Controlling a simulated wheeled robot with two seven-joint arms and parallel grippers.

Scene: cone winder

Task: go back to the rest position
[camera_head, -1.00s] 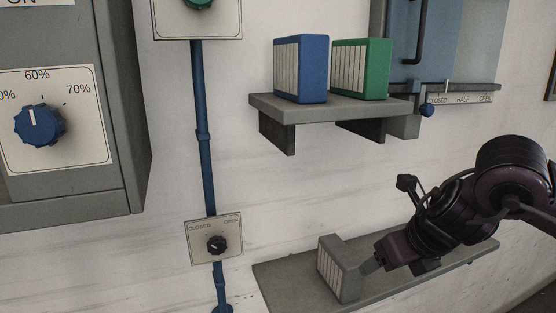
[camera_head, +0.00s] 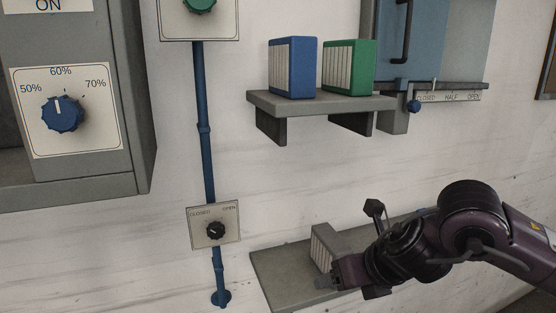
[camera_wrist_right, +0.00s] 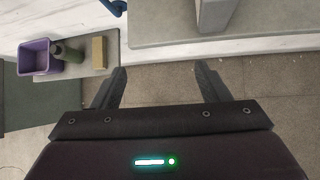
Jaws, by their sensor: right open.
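My right gripper (camera_head: 328,282) is in front of the lower shelf, near a grey ribbed block (camera_head: 325,246) standing on that shelf. My right arm partly covers the block and the shelf. In the right wrist view the two fingers of this gripper (camera_wrist_right: 160,75) are spread wide, with only floor between them, so it is open and empty. My left gripper is not in view.
The lower shelf (camera_head: 270,277) and the upper shelf (camera_head: 310,102) with a blue block (camera_head: 293,68) and a green block (camera_head: 348,67) are close by. The wrist view shows a purple bin (camera_wrist_right: 38,57). A blue pipe (camera_head: 205,140) and a knob panel (camera_head: 215,212) are left.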

